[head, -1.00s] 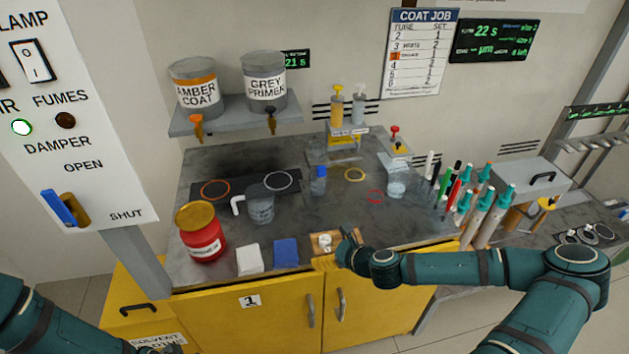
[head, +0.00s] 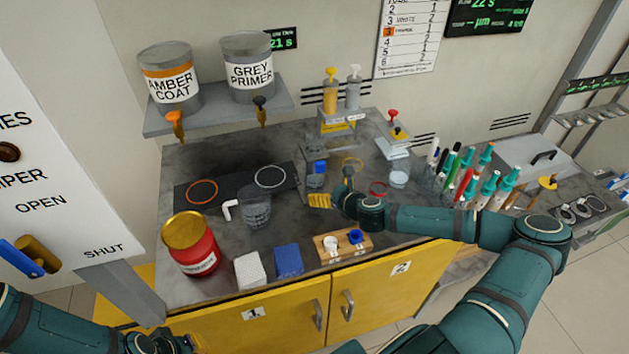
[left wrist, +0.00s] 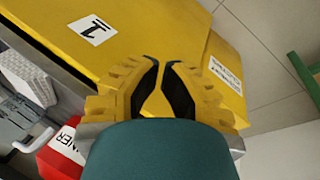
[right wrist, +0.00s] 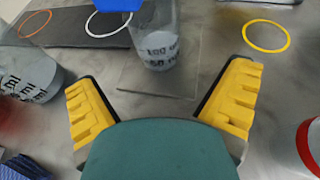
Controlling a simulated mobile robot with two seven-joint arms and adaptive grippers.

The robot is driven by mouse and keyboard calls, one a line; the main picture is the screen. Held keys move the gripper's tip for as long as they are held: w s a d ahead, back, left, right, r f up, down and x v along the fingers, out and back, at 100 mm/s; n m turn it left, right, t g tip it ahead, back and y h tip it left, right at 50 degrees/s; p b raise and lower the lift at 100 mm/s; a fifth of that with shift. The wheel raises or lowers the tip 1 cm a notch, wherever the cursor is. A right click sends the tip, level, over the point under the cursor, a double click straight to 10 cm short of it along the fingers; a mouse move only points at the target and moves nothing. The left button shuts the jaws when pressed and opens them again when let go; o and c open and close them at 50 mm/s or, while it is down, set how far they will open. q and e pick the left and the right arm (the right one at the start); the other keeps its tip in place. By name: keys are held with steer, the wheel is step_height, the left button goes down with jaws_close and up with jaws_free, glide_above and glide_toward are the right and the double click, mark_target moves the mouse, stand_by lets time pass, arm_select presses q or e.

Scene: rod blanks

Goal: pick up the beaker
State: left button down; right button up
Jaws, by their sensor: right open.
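A clear beaker with printed marks (right wrist: 160,45) stands upright straight ahead of my right gripper (right wrist: 165,75) in the right wrist view, on a clear square plate. In the head view this beaker (head: 315,181) shows small, with a blue piece (head: 319,166) at its top or just behind it; I cannot tell which. My right gripper is open and empty, its fingers short of the beaker and spread to either side. A larger clear beaker (head: 256,208) stands to the left. My left gripper (left wrist: 161,62) is empty, its fingertips close together, low by the yellow cabinet.
A red tin (head: 190,245), a white block (head: 250,270), a blue block (head: 288,260) and a wooden holder (head: 343,246) line the bench front. Another clear vessel (head: 398,175) and several pens (head: 465,175) stand at right.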

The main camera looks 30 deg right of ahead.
mark_target(321, 183)
steer(key=shift+r+b+x, duration=0.1)
steer(key=shift+b+x, duration=0.1)
steer(key=shift+x, duration=1.55)
steer(key=shift+r+b+x, duration=0.15)
steer(key=shift+b+x, duration=0.05)
steer(key=shift+x, duration=1.5)
steer(key=shift+c, duration=0.3)
steer(key=c, duration=1.2)
